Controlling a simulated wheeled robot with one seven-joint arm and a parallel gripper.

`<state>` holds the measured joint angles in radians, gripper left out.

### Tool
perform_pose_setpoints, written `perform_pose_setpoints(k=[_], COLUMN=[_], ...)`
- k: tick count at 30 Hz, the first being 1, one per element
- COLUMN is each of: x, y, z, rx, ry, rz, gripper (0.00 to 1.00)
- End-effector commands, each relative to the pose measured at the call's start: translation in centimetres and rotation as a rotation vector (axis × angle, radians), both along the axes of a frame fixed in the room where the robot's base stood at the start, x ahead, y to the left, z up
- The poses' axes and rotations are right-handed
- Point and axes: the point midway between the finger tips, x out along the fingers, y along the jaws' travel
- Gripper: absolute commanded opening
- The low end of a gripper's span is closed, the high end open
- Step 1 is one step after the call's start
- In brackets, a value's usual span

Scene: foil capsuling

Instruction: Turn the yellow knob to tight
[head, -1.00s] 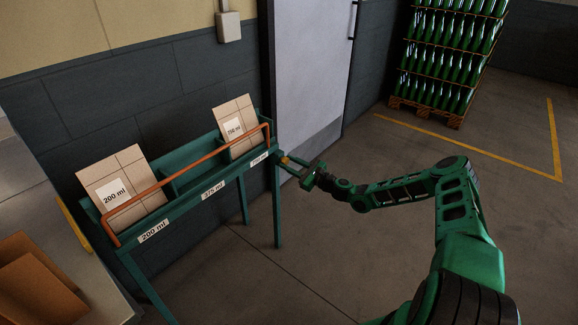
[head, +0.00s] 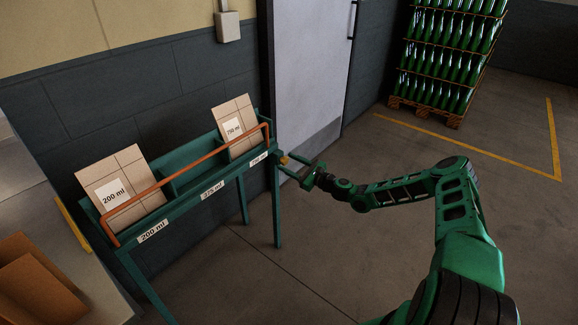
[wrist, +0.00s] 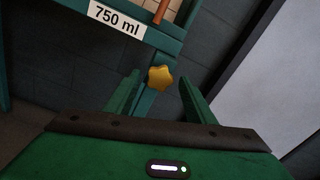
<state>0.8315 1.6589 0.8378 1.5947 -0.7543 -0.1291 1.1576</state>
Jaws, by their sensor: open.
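The yellow knob (wrist: 160,79) is a lobed, star-shaped knob on the end of the green rack, below the 750 ml label in the wrist view. In the head view the knob (head: 283,160) is a small yellow spot at the rack's right end. My gripper (head: 293,168) is open, its fingers pointing at the knob. In the wrist view the two fingers of my gripper (wrist: 163,88) stand apart, one on each side below the knob, with nothing between them. I cannot tell whether the fingertips reach beside the knob. No tightness mark on it is visible.
The green rack (head: 189,205) holds flat cartons behind an orange rail (head: 190,172). A grey door (head: 312,70) is behind it. A pallet of green bottles (head: 447,55) stands at the back right.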

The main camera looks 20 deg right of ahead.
Motion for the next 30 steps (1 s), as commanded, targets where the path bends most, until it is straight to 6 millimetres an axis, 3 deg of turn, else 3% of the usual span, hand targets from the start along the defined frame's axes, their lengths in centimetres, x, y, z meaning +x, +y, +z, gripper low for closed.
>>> perform_pose_setpoints(k=[18,30], x=[-7.5,-8.5], y=[-5.7,-6.4], z=[-0.1,-0.2], rx=[-0.001,-0.001], ry=[0.002,0.001], rz=[-0.003,-0.003], gripper=[0.5,0.5])
